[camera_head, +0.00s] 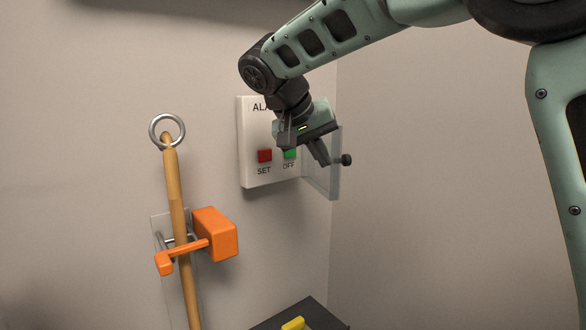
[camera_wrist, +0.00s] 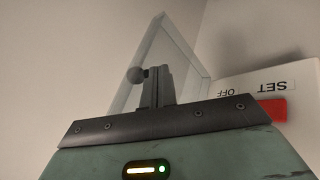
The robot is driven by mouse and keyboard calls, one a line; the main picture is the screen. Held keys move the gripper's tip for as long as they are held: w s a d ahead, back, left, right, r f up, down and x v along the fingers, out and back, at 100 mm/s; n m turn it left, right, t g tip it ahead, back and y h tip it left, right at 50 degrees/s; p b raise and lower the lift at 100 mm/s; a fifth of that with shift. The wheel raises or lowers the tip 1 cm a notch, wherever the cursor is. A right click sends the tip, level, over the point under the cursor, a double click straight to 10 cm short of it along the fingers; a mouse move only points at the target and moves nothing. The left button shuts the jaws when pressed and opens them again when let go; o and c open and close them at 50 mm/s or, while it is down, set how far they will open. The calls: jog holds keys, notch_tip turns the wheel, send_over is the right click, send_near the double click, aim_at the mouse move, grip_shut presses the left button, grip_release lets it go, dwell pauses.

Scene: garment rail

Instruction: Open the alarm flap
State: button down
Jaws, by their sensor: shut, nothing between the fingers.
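The white alarm box (camera_head: 253,175) is on the wall, with a red SET button (camera_head: 264,155) and a green OFF button (camera_head: 290,154). The clear alarm flap (camera_head: 333,185) stands swung out from the box's right side, and its dark knob (camera_head: 346,160) sticks out to the right. My gripper (camera_head: 322,160) is shut and empty in front of the box, its fingers overlapping the flap in the head view. In the wrist view the shut fingers (camera_wrist: 157,75) appear beside the knob (camera_wrist: 135,75), with the flap (camera_wrist: 185,45) behind. I cannot tell whether they touch.
A wooden pole (camera_head: 175,195) with a metal ring (camera_head: 167,130) stands at the left, by an orange latch (camera_head: 215,235). A dark surface with a yellow item (camera_head: 293,324) is below. The right wall's lower part is clear.

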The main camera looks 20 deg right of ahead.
jog(key=d+n+t+y+b, duration=0.1)
jog(key=d+n+b, duration=0.1)
jog(key=d+n, duration=0.1)
jog(key=d+n+t+y+b, duration=0.1)
jog(key=d+n+t, duration=0.1)
jog(key=d+n, duration=0.1)
jog(key=shift+s+d+y+b, duration=0.1)
jog(key=shift+d+y+b, duration=0.05)
jog(key=shift+y+b, duration=0.2)
jog(key=shift+w+d+n, duration=0.15)
jog(key=shift+w+d, duration=0.25)
jog(key=shift+d, duration=0.45)
jog(key=shift+w+d+n, duration=0.15)
jog(key=shift+w+d, duration=0.2)
jog(key=shift+d, duration=0.5)
